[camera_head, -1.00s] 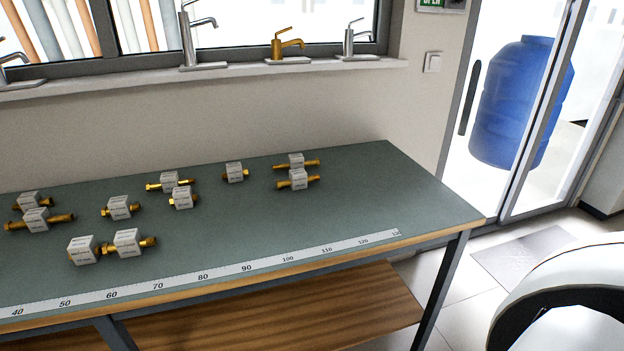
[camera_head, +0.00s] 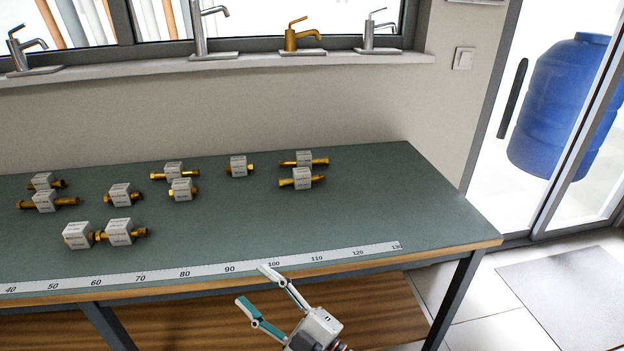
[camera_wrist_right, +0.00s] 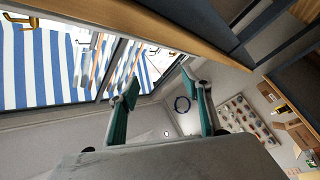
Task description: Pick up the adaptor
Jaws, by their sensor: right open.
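Several brass fittings with white label cubes lie on the green-grey bench top (camera_head: 380,200). The labels are too small to read, so I cannot tell which one is the adaptor. One pair (camera_head: 302,178) lies at the right of the group, a single fitting (camera_head: 239,166) left of it, and another pair (camera_head: 119,232) at the front left. My right gripper (camera_head: 254,284) is open and empty at the bench's front edge, apart from all fittings. Its two fingers (camera_wrist_right: 161,108) also show spread in the right wrist view, with nothing between them. My left gripper is out of view.
A white ruler strip (camera_head: 210,271) runs along the bench's front edge. A wooden lower shelf (camera_head: 380,305) lies beneath. Taps (camera_head: 303,38) stand on the windowsill behind. A blue tank (camera_head: 565,105) stands beyond the glass door. The right part of the bench top is clear.

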